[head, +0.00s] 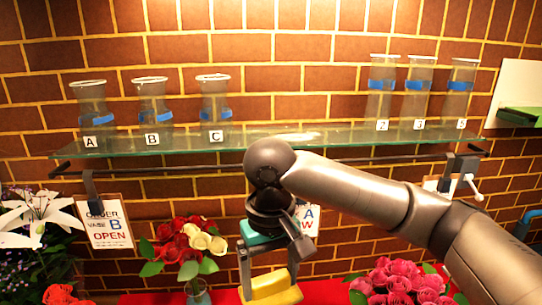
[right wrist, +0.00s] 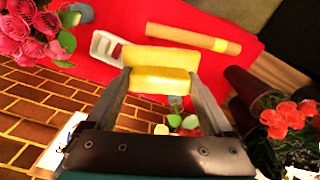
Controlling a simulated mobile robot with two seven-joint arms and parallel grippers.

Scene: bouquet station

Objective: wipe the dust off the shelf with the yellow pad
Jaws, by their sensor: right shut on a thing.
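The glass shelf (head: 250,143) runs across the brick wall in the head view. A whitish patch of dust (head: 297,136) shows near its middle, between the two groups of vases. My right gripper (head: 270,282) hangs below the shelf, pointing down, and is shut on the yellow pad (head: 275,290). In the right wrist view the pad (right wrist: 160,72) sits between both fingertips. The pad is apart from the shelf. My right arm covers part of the wall and rail under the shelf. My left gripper is not in view.
Glass vases labelled A, B and C (head: 153,105) stand on the shelf's left part, and three more (head: 415,95) on its right. A rail (head: 200,167) with hanging cards runs below. Roses (head: 190,243) stand left of the gripper. A brown roll (right wrist: 193,38) lies on the red table.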

